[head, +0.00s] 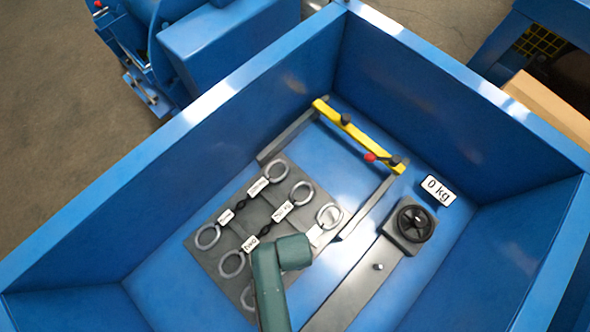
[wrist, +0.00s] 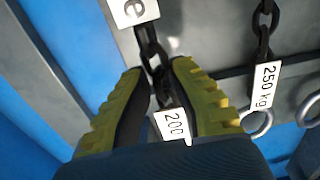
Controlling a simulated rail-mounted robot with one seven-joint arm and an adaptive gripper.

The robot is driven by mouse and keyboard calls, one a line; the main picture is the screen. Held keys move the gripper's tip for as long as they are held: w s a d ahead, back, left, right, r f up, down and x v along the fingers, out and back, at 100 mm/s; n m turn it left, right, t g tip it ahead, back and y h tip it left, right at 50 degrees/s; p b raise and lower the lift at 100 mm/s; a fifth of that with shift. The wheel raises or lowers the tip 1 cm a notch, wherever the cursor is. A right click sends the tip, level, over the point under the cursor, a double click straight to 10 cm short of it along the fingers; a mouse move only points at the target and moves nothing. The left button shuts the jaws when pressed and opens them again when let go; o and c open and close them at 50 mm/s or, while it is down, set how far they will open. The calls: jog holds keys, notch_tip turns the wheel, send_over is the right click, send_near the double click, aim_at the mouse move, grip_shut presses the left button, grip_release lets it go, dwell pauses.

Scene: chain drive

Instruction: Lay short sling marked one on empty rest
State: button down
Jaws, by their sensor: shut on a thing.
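My gripper (wrist: 160,95), with ridged yellow-green fingers, is shut on a dark chain sling (wrist: 150,48) in the wrist view. The sling carries a white tag ending in "e" (wrist: 133,8) and a tag reading "200" (wrist: 173,126); the rest of both is cut off or hidden. In the head view my green arm covers the fingers and part of the slings. A grey plate (head: 213,212) carries sling rows with end rings. The middle row has tags "TWO" (head: 250,245) and "250 kg" (head: 282,212). A ring (head: 329,215) and white tag (head: 315,236) show beside my arm.
High blue walls (head: 420,75) enclose the work area. A yellow bar (head: 345,122) with dark knobs and a red part spans a grey frame behind the plate. A black handwheel (head: 415,224) and a "0 kg" sign (head: 438,190) are at right. Blue floor (head: 185,285) is clear at left.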

jog(key=shift+w+a+f+b, duration=0.15)
jog(key=shift+f+b, duration=0.65)
jog(key=shift+f, duration=1.15)
jog(key=shift+f, duration=0.15)
jog(key=c, duration=1.1)
grip_release()
